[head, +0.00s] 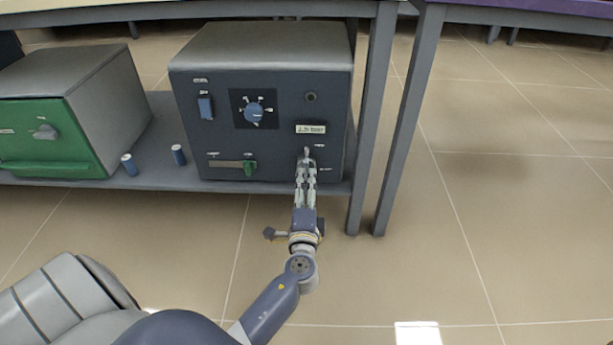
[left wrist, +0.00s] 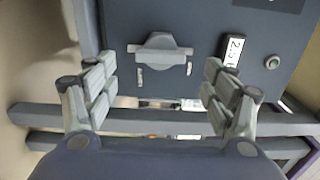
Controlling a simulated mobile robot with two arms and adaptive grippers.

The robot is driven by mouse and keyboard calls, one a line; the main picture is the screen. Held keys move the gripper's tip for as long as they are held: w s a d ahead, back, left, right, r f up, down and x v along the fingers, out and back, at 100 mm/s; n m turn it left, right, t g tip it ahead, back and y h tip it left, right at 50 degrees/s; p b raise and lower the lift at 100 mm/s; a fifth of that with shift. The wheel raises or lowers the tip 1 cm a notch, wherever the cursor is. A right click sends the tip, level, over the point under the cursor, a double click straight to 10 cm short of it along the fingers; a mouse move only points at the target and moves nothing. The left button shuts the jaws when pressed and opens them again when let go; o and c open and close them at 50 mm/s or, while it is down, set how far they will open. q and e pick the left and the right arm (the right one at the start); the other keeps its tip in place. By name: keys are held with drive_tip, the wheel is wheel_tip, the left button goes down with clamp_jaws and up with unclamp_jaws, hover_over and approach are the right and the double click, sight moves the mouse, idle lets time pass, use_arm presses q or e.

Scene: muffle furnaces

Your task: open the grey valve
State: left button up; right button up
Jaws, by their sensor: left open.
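The grey valve (left wrist: 160,52) is a light grey handle with a raised bar, on the dark front panel of the furnace. In the left wrist view it lies crosswise, between and just beyond my fingertips. My left gripper (left wrist: 158,70) is open, with one finger well to each side of the valve and a clear gap to both. In the head view my left gripper (head: 306,170) is at the lower right of the furnace front (head: 275,140) and largely hides the valve. My right gripper is in neither view.
The furnace stands on a low shelf (head: 215,180) under a table, with a table leg (head: 370,120) close on its right. Its panel also has a blue dial (head: 254,112) and a green valve (head: 249,168). A green-fronted furnace (head: 45,135) and two small blue cylinders stand left.

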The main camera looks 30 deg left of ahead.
use_arm(q)
drive_tip(key=shift+v, duration=2.4)
